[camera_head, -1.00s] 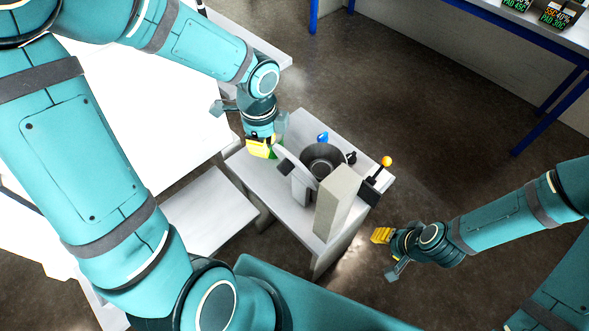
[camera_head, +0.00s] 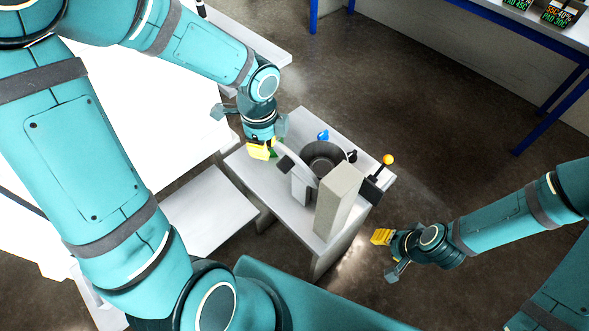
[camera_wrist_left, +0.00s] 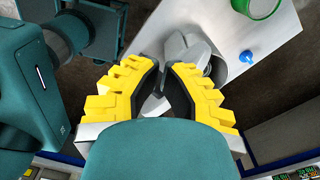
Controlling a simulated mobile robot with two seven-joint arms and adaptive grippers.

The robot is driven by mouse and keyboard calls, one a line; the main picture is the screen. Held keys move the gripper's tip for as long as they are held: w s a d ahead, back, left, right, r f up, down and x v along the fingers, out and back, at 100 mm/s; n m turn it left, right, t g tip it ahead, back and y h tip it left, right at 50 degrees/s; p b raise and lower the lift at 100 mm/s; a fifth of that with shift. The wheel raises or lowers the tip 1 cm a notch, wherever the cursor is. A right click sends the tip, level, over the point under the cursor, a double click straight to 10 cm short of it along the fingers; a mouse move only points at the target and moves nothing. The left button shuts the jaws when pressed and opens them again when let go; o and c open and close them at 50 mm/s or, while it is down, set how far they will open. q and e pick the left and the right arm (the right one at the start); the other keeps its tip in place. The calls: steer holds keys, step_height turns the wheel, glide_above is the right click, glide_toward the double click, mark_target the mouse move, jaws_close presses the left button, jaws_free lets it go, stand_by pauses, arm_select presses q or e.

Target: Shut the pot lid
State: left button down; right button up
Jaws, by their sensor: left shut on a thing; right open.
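The pot (camera_head: 322,152) is a dark grey open cylinder on the small light table (camera_head: 243,170). Its pale grey lid (camera_head: 304,171) stands steeply tilted at the pot's left side, so the pot's mouth shows. A dark square patch shows near the lid. My left gripper (camera_head: 261,150) has yellow fingers and is left of the lid. In the left wrist view, its fingers (camera_wrist_left: 158,98) close around a grey piece that seems part of the lid; the contact is partly hidden. My right gripper (camera_head: 384,247) is open and empty, off the table's right side.
A tall pale block (camera_head: 338,202) stands in front of the pot. A lever with an orange ball (camera_head: 388,159) is at the right edge. A blue knob (camera_head: 323,135) is behind the pot; it also shows in the left wrist view (camera_wrist_left: 247,57).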

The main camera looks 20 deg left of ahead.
arm_select(q)
step_height(320, 180, down, 4)
steer(key=b, duration=0.2)
steer(key=shift+b, duration=0.35)
steer(key=shift+r, duration=0.1)
steer(key=w+d+r+p, duration=0.1)
steer(key=w+d, duration=0.1)
steer(key=w, duration=0.3)
steer(key=w+d+r+p, duration=0.1)
steer(key=w+d+p, duration=0.1)
steer(key=w, duration=0.4)
steer(key=shift+d, duration=0.3)
stand_by(1.2)
stand_by(0.4)
step_height(320, 180, up, 8)
steer(key=p, duration=0.6)
stand_by(0.6)
steer(key=shift+s+f, duration=0.1)
stand_by(0.5)
